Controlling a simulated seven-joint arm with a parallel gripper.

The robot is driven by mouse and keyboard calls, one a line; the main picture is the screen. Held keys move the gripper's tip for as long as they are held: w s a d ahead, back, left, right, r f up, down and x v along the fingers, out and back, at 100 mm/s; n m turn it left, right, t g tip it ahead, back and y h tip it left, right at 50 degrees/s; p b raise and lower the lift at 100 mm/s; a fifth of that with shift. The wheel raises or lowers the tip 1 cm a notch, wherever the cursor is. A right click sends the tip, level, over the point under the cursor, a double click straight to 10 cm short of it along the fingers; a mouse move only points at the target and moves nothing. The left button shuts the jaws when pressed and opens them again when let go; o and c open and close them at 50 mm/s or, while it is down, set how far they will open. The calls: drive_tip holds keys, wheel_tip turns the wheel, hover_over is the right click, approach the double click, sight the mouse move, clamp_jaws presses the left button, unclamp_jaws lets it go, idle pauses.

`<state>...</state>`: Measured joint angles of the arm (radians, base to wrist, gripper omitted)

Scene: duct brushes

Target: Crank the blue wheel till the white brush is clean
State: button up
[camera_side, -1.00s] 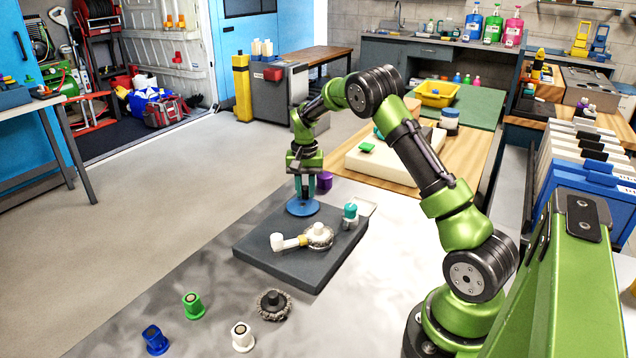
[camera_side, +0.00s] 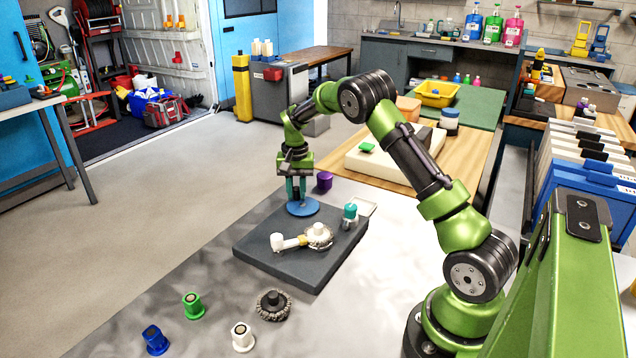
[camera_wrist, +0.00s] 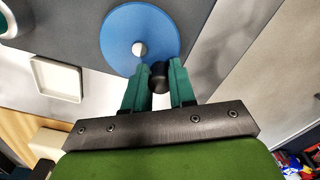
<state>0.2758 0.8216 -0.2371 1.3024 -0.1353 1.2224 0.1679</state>
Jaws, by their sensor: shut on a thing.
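The blue wheel (camera_side: 312,207) lies flat on the far end of a dark grey base (camera_side: 285,262). It also shows in the wrist view (camera_wrist: 122,32), with a pale hub. My gripper (camera_side: 297,196) is above the wheel's left part, its teal fingers pointing down. In the wrist view my gripper (camera_wrist: 160,76) is shut on the wheel's black crank knob (camera_wrist: 159,70) at the rim. The white brush (camera_side: 319,233) sits on the base beside a white elbow pipe (camera_side: 283,242). Its bristles look pale cream, with little grey visible.
A teal-topped fitting (camera_side: 350,213) stands at the base's right corner. A dark brush (camera_side: 273,303) and blue (camera_side: 155,338), green (camera_side: 193,304) and white (camera_side: 242,336) plugs stand in front. A purple plug (camera_side: 324,180) and square tray (camera_wrist: 57,78) are nearby.

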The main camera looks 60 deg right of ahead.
drive_tip(key=shift+w+a, duration=0.1)
drive_tip(key=shift+a, duration=0.6)
drive_tip(key=shift+a+r, duration=0.1)
drive_tip(key=shift+a, duration=0.1)
drive_tip(key=shift+a+r, duration=0.1)
drive_tip(key=shift+a, duration=0.1)
drive_tip(key=shift+s+a+r, duration=0.1)
drive_tip(key=shift+s+a, duration=0.25)
drive_tip(key=shift+a, duration=0.05)
drive_tip(key=shift+s, duration=0.1)
